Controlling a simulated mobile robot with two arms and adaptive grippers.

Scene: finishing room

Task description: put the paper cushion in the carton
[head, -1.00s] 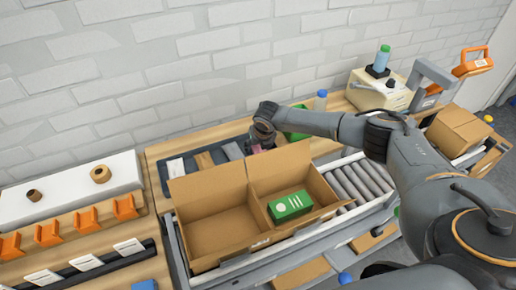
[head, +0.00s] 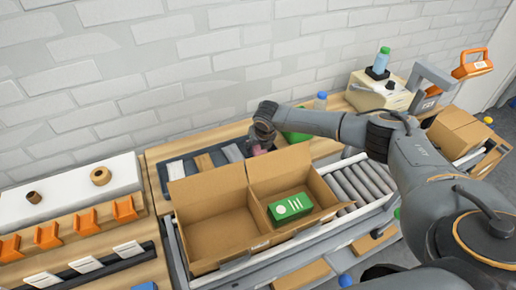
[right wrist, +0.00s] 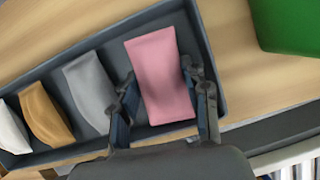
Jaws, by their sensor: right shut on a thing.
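A pink cushion (right wrist: 160,75) lies between the two fingers of my right gripper (right wrist: 158,88) in the right wrist view. The gripper is shut on it, over the right end of a dark tray (right wrist: 207,60). I cannot tell whether the cushion is clear of the tray floor. In the head view my right gripper (head: 258,147) is behind the open carton (head: 208,190), mostly hidden by its back flap. The carton has two compartments. A green box (head: 290,208) is in the right one, and the left one looks empty. My left gripper does not show.
Grey (right wrist: 86,92), tan (right wrist: 45,112) and white (right wrist: 11,130) cushions lie left of the pink one in the tray. A green object (right wrist: 288,25) stands to the tray's right. The carton sits on a roller conveyor (head: 352,183). Its raised flaps stand between tray and compartments.

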